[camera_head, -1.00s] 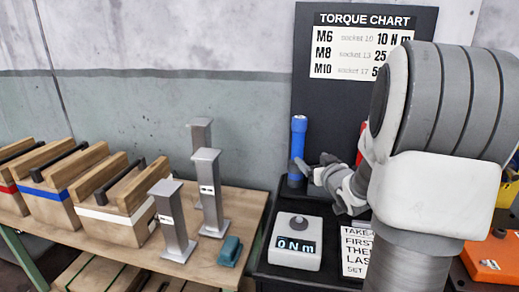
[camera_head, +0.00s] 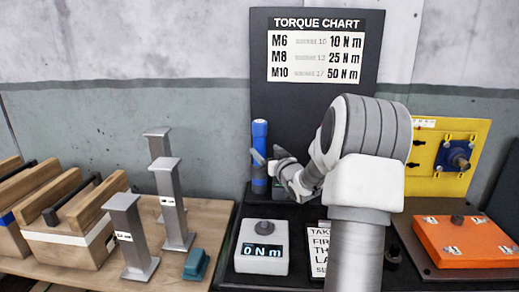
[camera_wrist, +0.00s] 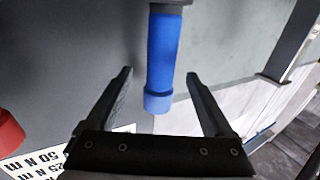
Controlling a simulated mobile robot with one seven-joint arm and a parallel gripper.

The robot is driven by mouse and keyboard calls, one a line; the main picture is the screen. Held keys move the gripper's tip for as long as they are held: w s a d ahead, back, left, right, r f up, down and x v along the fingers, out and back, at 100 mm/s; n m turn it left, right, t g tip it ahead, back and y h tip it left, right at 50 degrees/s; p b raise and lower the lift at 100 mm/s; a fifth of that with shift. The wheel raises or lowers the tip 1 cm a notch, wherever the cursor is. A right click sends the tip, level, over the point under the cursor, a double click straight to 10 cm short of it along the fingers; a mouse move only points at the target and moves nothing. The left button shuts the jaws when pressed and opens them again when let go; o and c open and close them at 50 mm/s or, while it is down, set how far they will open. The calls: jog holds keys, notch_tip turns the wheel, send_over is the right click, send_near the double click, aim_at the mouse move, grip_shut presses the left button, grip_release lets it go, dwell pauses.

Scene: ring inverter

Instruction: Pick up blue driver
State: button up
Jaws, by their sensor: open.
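The blue driver (camera_head: 260,135) stands upright at the back left of the black tray (camera_head: 226,262), in front of the torque chart board. My gripper (camera_head: 267,158) is open beside it, with one finger appearing to overlap the driver. In the wrist view the driver's blue handle (camera_wrist: 162,55) lies between the two spread fingers of my gripper (camera_wrist: 158,76), with visible gaps on both sides. I see no contact there. The driver's other end is cut off by the frame edge.
A torque meter (camera_head: 262,246) reading 0 N m sits in front. A red object (camera_wrist: 9,132) shows at the wrist view's left edge. Metal posts (camera_head: 168,195) and wooden boxes (camera_head: 68,235) stand left; an orange box (camera_head: 462,240) and yellow panel (camera_head: 428,172) stand right.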

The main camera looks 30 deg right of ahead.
aim_at(262, 147)
jog(key=shift+w+d+f+b, duration=0.1)
jog(key=shift+w+d, duration=0.05)
jog(key=shift+w, duration=0.85)
jog(key=shift+w+d+f+b, duration=0.1)
jog(key=shift+w+d, duration=0.05)
jog(key=shift+w, duration=0.8)
jog(key=shift+w+d+b, duration=0.1)
jog(key=shift+w+d, duration=0.05)
jog(key=shift+w, duration=0.85)
grip_shut()
jog(key=shift+r, duration=0.15)
